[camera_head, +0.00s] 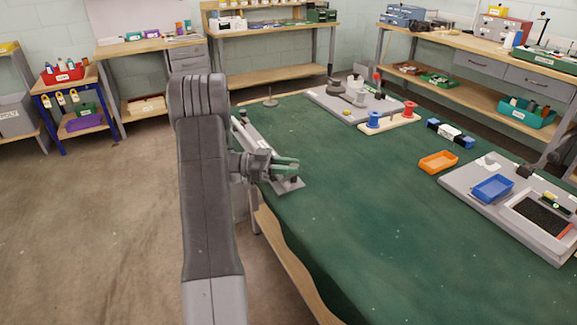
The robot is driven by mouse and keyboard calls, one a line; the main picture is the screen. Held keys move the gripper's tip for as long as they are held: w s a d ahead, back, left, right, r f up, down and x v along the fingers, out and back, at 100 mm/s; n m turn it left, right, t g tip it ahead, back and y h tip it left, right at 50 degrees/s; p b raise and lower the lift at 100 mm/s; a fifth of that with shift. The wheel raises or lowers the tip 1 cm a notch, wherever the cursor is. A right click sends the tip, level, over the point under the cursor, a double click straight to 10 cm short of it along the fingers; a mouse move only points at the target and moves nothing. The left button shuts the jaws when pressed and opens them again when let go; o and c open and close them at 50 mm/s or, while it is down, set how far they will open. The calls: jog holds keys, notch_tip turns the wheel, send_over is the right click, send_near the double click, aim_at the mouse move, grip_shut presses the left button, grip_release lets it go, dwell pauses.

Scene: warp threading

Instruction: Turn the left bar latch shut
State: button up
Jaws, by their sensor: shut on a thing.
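A long grey fixture with a pale bar (249,135) lies along the left edge of the green-covered table (390,215). Its flat grey base (291,186) shows at the near end. My gripper (288,166), with green fingers, is low over this near end, reaching in from the left. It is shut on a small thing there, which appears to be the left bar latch. The fingers and wrist hide the latch, so its angle cannot be told. My arm covers part of the fixture's left side.
A grey board (354,106) with spools and posts stands at the table's back. Red and blue spools (373,119) sit beside it. An orange tray (439,162) and a grey board with a blue tray (493,188) are at the right. The table's middle and front are clear.

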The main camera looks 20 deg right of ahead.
jog(key=o, duration=1)
jog(key=shift+c, duration=0.2)
jog(key=v, duration=1.3)
jog(key=shift+w+a, duration=0.2)
jog(key=shift+a, duration=0.15)
